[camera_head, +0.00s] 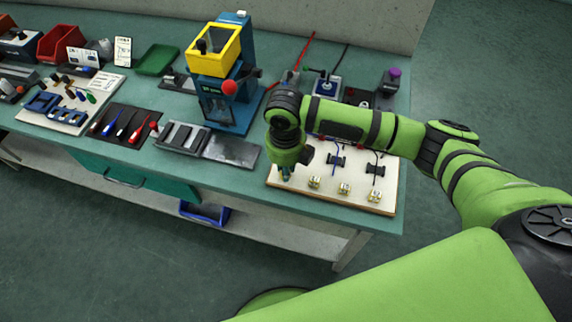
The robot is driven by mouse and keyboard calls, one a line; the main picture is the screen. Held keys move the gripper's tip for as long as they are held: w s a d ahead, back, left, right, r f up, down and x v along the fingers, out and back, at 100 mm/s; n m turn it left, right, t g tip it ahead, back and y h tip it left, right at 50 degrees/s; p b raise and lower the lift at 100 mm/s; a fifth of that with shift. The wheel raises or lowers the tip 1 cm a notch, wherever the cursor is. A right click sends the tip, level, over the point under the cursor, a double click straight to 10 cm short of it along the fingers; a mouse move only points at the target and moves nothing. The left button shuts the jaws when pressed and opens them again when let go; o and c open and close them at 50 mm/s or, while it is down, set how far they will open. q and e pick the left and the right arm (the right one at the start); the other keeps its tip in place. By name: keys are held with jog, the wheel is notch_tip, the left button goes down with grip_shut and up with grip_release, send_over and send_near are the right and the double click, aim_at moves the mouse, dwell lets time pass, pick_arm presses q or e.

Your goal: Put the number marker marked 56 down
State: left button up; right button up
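My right arm comes in from the right. Its gripper (286,174) points down over the left edge of a pale board (284,184) on the bench. The fingers are small and partly hidden by the wrist, so I cannot tell whether they are open or shut, or whether anything is between them. I cannot make out any marker with the number 56. My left gripper is not in view.
Several small brass-coloured pieces (344,189) stand along the board's front, with dark spools (375,169) behind them. A blue machine with a yellow top (216,50) stands left of my arm. A grey tray (230,150) lies left of the board.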

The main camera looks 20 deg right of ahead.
jog(key=shift+f, duration=0.15)
jog(key=o, duration=0.8)
jog(key=shift+r, duration=0.2)
jog(key=shift+w+r, duration=0.1)
jog(key=shift+r, duration=0.25)
notch_tip(320, 180, up, 11)
jog(key=shift+a+r+b, duration=0.1)
jog(key=shift+b, duration=0.85)
